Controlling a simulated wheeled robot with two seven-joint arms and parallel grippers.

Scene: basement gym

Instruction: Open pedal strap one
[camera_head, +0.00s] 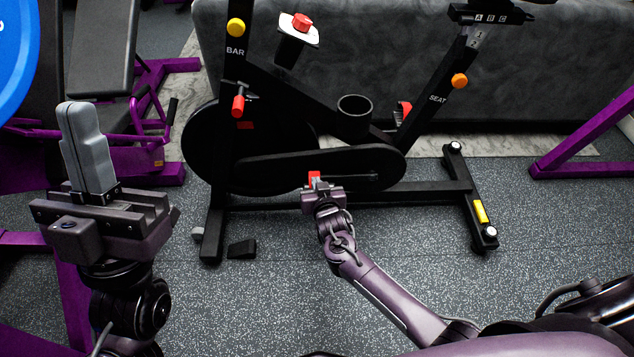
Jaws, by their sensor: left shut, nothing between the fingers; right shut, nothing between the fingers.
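A black exercise bike (290,170) stands ahead with its flywheel on the left. A small red piece (314,178), which looks like a pedal strap, shows low on the bike just beyond my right gripper (320,188). My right gripper is shut, its fingers mostly hidden by its own body, and I cannot tell whether it touches the red piece. The pedal itself is hidden behind the gripper. Another red piece (403,110) shows at the bike's far side, right of the cup holder. My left gripper (82,112) is shut and empty, pointing up at the left, well away from the bike.
The bike has a red lever (239,104), a yellow BAR knob (236,27), an orange SEAT knob (459,81) and a cup holder (354,112). A grey sofa (545,80) stands behind. Purple gym frames (590,135) flank both sides.

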